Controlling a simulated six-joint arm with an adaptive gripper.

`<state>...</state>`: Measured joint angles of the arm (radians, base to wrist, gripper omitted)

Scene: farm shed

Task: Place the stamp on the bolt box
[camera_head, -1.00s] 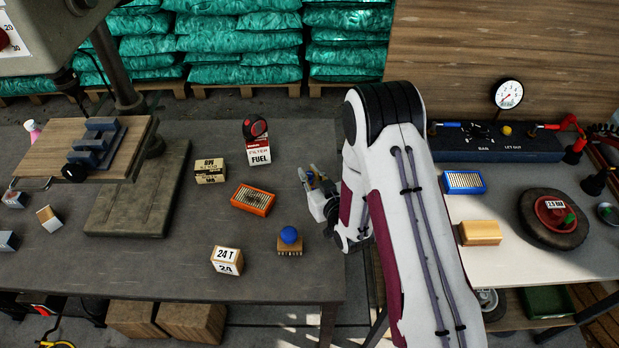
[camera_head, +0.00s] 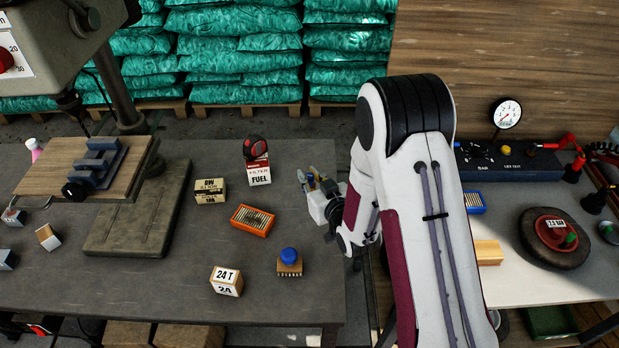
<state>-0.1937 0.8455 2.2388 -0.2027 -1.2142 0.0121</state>
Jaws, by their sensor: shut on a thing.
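My gripper (camera_head: 312,184) is above the right part of the dark bench, right of the cartons, and points up-left in the picture. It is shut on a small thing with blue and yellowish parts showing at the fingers. Its shape is mostly hidden, so I cannot tell for sure that it is the stamp. A small tan carton with black lettering (camera_head: 210,191) stands left of the gripper. It looks like the bolt box, but its print is too small to read. Its top looks bare, and my gripper is well apart from it.
A red and white FUEL box (camera_head: 259,175) carries a tape measure (camera_head: 255,148). An orange box (camera_head: 252,221), a blue-knobbed wooden brush-like block (camera_head: 289,262) and a 24 T box (camera_head: 226,281) stand nearer. A drill press (camera_head: 110,170) fills the left.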

